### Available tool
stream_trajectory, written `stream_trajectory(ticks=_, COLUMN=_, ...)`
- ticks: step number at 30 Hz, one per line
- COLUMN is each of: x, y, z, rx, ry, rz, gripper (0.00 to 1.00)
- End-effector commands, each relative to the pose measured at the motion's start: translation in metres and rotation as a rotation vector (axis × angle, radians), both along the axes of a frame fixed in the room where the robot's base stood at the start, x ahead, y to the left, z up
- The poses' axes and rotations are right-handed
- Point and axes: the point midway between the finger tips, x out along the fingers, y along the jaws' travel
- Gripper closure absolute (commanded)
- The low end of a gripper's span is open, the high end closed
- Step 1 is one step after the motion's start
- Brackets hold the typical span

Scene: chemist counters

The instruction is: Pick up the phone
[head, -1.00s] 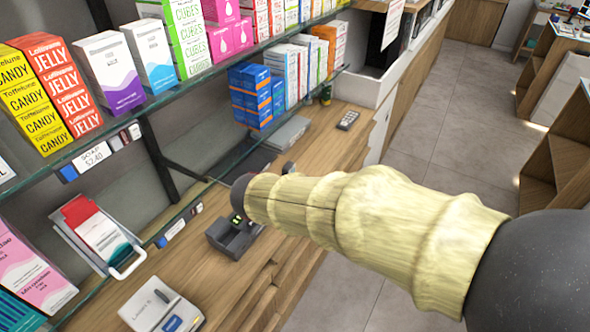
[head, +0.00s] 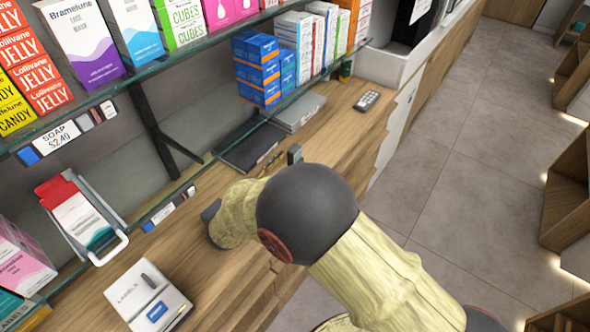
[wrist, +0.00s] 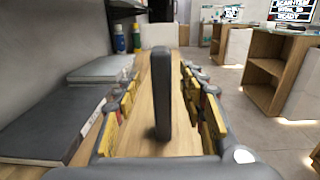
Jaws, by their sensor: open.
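A dark grey upright slab that looks like the phone (wrist: 162,100) stands on the wooden counter (wrist: 145,143), on its narrow end. In the wrist view it is between the two fingers of my gripper (wrist: 160,78), with gaps on both sides. The gripper is open, its yellow pads facing the slab. In the head view the top of the phone (head: 295,154) shows just beyond my arm's dark round joint. That joint hides its lower part and most of my gripper; one finger (head: 268,164) shows to its left.
A dark flat book or folder (wrist: 45,125) and a grey one (wrist: 102,74) lie left of the gripper. A small keypad device (head: 367,100) lies farther along the counter. A glass shelf (head: 190,78) with boxes hangs above. A labels box (head: 150,296) is near.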

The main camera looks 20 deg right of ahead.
Motion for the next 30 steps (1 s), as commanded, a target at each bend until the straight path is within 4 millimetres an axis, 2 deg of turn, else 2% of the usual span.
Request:
stream_trajectory(ticks=2, x=0.001, y=-0.001, z=-0.005, rx=0.001, ry=-0.001, rz=-0.001, gripper=0.59)
stream_trajectory(ticks=11, x=0.018, y=-0.024, z=-0.005, rx=0.002, ry=-0.002, rz=-0.003, gripper=0.59)
stream_trajectory(ticks=21, x=0.045, y=-0.058, z=-0.005, rx=0.002, ry=-0.001, rz=-0.003, gripper=0.59)
stream_trajectory(ticks=30, x=0.049, y=-0.061, z=-0.003, rx=0.002, ry=-0.001, rz=0.000, gripper=0.59)
